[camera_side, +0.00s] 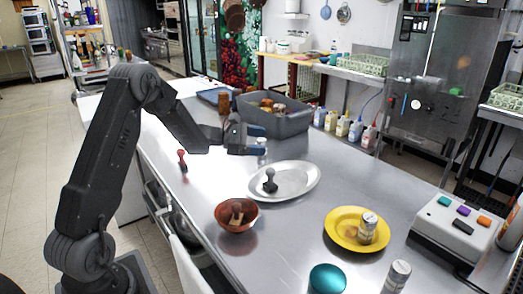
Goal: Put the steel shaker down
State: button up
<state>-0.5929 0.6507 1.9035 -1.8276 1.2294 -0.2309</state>
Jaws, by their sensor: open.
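My gripper (260,141) is open above the steel counter, behind the oval platter, with its fingers pointing right. A small silvery thing (262,147), which looks like the steel shaker, shows at the fingertips. It is partly hidden by the fingers, and I cannot tell whether it touches them or rests on the counter (310,225).
A white oval platter (300,184) holds a dark stamp-like object (270,182). A brown bowl (237,222), a yellow plate (342,243) bearing a can (367,228), a teal cup (327,279) and another can (397,275) stand nearer. A grey bin (285,124) stands behind my gripper.

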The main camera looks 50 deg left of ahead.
jog(key=a+f+n+t+y, duration=0.1)
jog(key=a+f+n+y, duration=0.1)
jog(key=a, duration=0.3)
jog(key=s+a+f+n+t+y, duration=0.1)
jog(key=a+f+n+y, duration=0.2)
jog(key=a+f+n, duration=0.1)
jog(key=a+f+n+t+y, duration=0.2)
jog(key=a+f+n, duration=0.1)
jog(key=a+f, duration=0.2)
jog(key=shift+s+a+n, duration=0.3)
jog(key=shift+s+a, duration=0.05)
jog(key=shift+a, duration=0.15)
send_over(249, 162)
jog(key=shift+f, duration=0.1)
jog(key=shift+y, duration=0.4)
jog(key=shift+w+d, duration=0.15)
jog(key=shift+w, duration=1.35)
jog(key=shift+w+d, duration=0.1)
jog(key=shift+w, duration=1.35)
jog(key=c, duration=1.1)
